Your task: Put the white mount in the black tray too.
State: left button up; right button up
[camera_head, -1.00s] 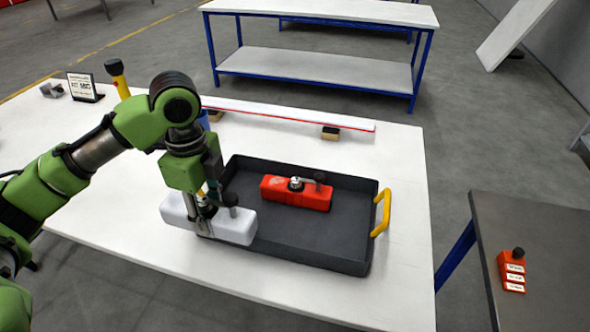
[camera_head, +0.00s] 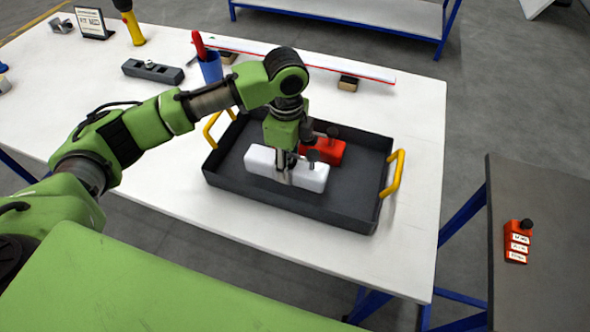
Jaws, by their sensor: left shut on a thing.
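The white mount (camera_head: 310,177) is a long white block, now over or inside the front part of the black tray (camera_head: 345,216). I cannot tell whether it touches the tray floor. My left gripper (camera_head: 286,176) points down and is shut on the mount near its middle. A red mount (camera_head: 328,150) lies in the tray behind the white one, partly hidden by my left gripper and arm. The tray has a yellow handle at each end. My right gripper is not in view.
Behind the tray stand a blue cup (camera_head: 211,68) with a red-handled tool and a long white bar (camera_head: 320,66) on wooden blocks. A dark grey mount (camera_head: 152,71) lies at the back left.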

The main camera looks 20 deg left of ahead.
pick_arm(q)
jog(key=shift+w+d+f, duration=0.2)
jog(key=shift+d+f, duration=0.2)
jog(key=shift+f, duration=0.1)
jog(key=f, duration=0.1)
jog(key=f+p, duration=0.1)
jog(key=f, duration=0.1)
jog(key=shift+w+d+p, duration=0.15)
jog(key=shift+d+p, duration=0.15)
jog(key=shift+d, duration=0.05)
jog(key=shift+f, duration=0.4)
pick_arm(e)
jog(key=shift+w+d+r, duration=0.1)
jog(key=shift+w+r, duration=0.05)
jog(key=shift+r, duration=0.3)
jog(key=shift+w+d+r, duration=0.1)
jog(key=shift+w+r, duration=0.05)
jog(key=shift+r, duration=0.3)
pick_arm(q)
jog(key=shift+f, duration=0.15)
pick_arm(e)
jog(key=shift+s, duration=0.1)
pick_arm(q)
jog(key=o, duration=1.2)
